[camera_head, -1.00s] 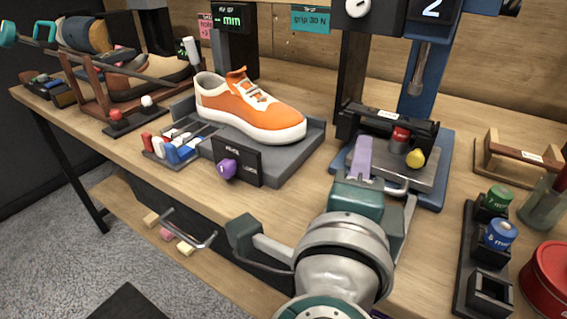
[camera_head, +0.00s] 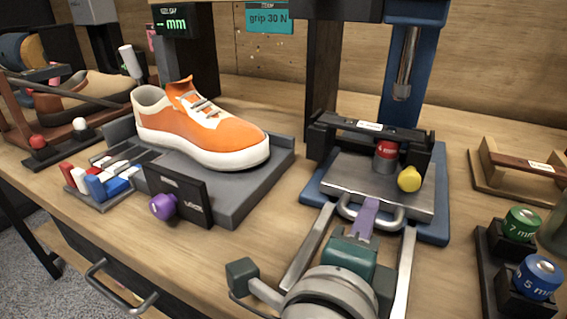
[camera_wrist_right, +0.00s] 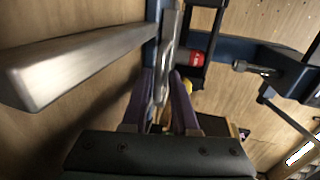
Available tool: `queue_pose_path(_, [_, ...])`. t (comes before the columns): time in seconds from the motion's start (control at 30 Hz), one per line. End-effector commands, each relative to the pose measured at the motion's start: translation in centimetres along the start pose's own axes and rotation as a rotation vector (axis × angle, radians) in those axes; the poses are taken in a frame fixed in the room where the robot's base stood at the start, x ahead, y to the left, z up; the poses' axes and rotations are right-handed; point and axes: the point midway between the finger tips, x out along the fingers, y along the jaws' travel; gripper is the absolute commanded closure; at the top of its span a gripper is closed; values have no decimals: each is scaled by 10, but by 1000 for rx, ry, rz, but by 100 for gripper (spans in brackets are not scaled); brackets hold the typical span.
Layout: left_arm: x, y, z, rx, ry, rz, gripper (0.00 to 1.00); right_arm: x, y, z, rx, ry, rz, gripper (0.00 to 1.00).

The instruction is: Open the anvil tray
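The anvil tray (camera_head: 335,180) is a grey metal plate on the blue base of the press, with a silver bar handle (camera_head: 394,221) at its front. A red can and a yellow knob stand at the tray. My right gripper (camera_head: 369,208) reaches the handle, its purple upper finger crossing the bar. In the right wrist view the handle bar (camera_wrist_right: 170,55) runs between the two purple fingers (camera_wrist_right: 164,80), close to both. Whether they press on it I cannot tell; the lower finger is hidden in the head view. My left gripper is out of view.
An orange sneaker (camera_head: 205,132) sits on a grey fixture with a purple knob (camera_head: 163,206) to the left. A holder with green (camera_head: 522,223) and blue (camera_head: 538,277) cylinders stands at front right. A drawer handle (camera_head: 120,290) juts out below the table edge.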

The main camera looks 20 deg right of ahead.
Motion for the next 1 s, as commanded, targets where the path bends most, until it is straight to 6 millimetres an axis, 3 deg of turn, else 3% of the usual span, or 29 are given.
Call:
queue_pose_path(0.23, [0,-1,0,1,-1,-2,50,0,0,0,0,-1,-1,73])
queue_pose_path(0.5, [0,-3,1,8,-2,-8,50,0,0,0,0,-1,0,100])
queue_pose_path(1.0, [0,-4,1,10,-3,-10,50,0,1,0,-1,-1,1,100])
